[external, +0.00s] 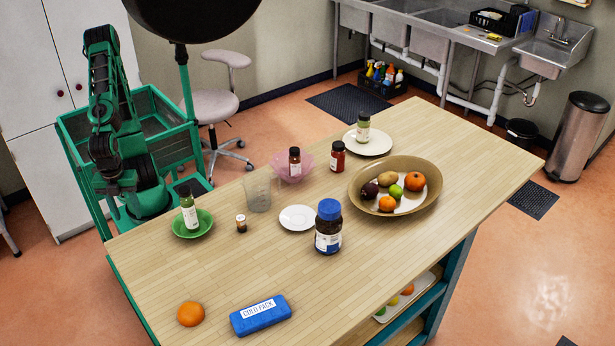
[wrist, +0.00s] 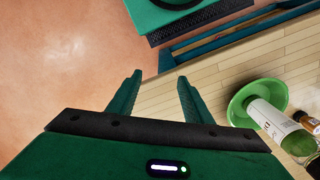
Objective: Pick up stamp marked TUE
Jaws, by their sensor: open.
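No stamp with a readable TUE mark shows in either view. A small brown item with a white part (external: 241,223) stands on the table right of a green saucer; its marking is too small to read, and I cannot tell whether it is a stamp or a small bottle. It also shows at the right edge of the wrist view (wrist: 306,121). My gripper (wrist: 160,77) is open and empty, with bare floor and the table edge beyond its fingers. The small item lies well to its right in the wrist view.
The green saucer (external: 207,227) holds a bottle (external: 188,212). A clear beaker (external: 257,190), white saucer (external: 283,221), blue-lidded jar (external: 328,242), orange (external: 191,314), blue cold pack (external: 261,330) and fruit bowl (external: 358,199) stand on the wooden table (external: 440,135). The near-left tabletop has free room.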

